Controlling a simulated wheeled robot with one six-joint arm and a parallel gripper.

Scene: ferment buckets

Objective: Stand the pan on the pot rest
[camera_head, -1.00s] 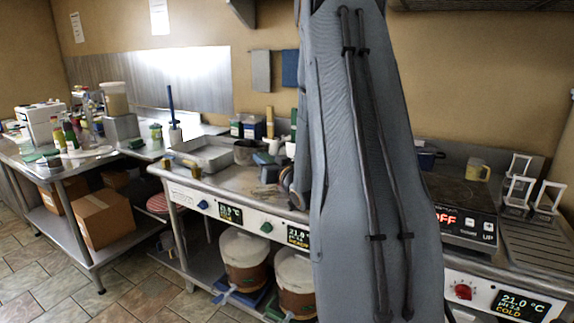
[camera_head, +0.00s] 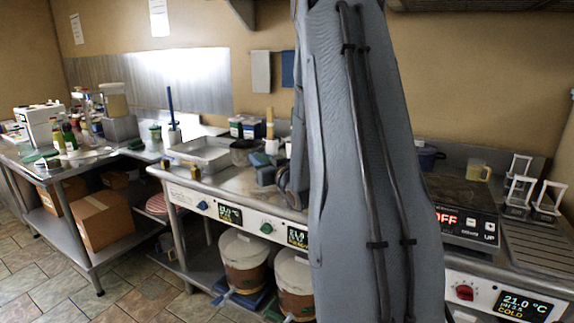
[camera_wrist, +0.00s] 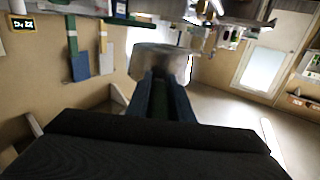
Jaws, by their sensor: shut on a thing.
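The pan (camera_wrist: 160,62) shows in the wrist view as a shiny metal vessel just beyond my fingertips. My gripper (camera_wrist: 160,88) is shut, with a narrow greenish strip between its dark blue fingers, likely the pan's handle. In the head view the pan (camera_head: 242,153) is a dark grey vessel right of the metal tray. My gripper (camera_head: 262,160) is beside it, over the steel counter. Whether the pan touches the counter is hard to tell. I cannot pick out the pot rest with certainty; my arm hides the middle of the counter.
A metal tray (camera_head: 203,155) lies left of the pan. Dark-lidded containers (camera_head: 247,127) stand behind it. Lidded buckets (camera_head: 243,262) stand below the counter.

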